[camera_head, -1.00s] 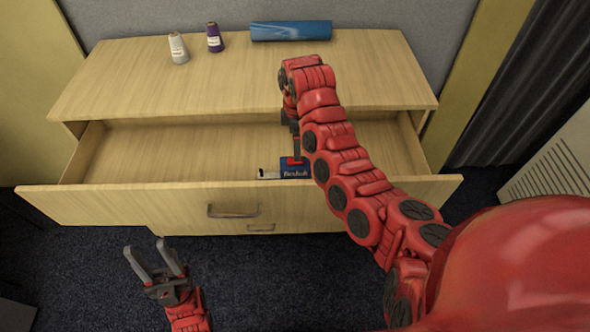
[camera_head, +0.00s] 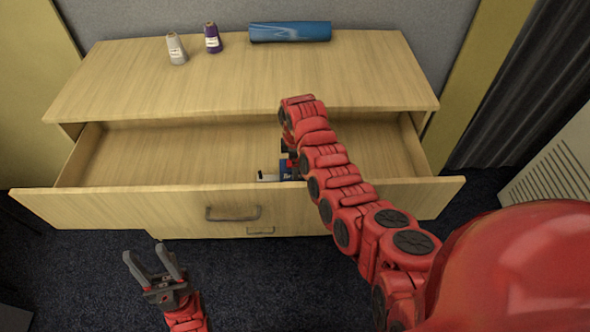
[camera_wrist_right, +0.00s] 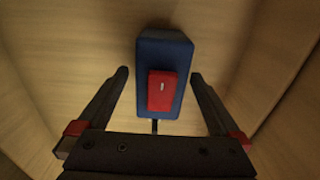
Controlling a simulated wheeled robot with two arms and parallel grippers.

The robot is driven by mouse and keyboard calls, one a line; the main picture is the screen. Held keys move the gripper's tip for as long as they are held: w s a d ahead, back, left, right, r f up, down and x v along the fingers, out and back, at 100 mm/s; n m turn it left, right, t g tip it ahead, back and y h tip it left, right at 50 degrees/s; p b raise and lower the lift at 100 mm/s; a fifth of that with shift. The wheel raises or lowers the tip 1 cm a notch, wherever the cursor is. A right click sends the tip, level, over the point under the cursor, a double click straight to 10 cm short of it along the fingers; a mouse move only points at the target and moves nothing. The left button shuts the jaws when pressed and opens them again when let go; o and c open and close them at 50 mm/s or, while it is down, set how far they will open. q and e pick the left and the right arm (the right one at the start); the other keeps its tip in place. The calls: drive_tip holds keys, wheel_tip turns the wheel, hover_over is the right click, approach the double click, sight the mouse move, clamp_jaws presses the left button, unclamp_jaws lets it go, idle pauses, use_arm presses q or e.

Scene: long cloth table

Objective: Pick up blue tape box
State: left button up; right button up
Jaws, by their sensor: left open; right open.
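The blue tape box (camera_head: 285,169) lies in the open drawer near its front panel, partly hidden by my right arm in the head view. In the right wrist view the blue box (camera_wrist_right: 173,52) has a red patch on it and sits between and ahead of the fingers. My right gripper (camera_wrist_right: 158,82) is open, one finger on each side of the box's near part, with gaps visible on both sides. My left gripper (camera_head: 155,262) is open and empty, low in front of the drawer.
The open drawer (camera_head: 110,205) belongs to a wooden cabinet (camera_head: 110,75). A white spool (camera_head: 176,50), a purple spool (camera_head: 212,40) and a blue roll (camera_head: 290,32) stand or lie on the top. The drawer's left side is clear.

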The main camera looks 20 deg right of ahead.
drive_tip(key=shift+f, duration=0.95)
drive_tip(key=shift+c, duration=0.3)
clamp_jaws()
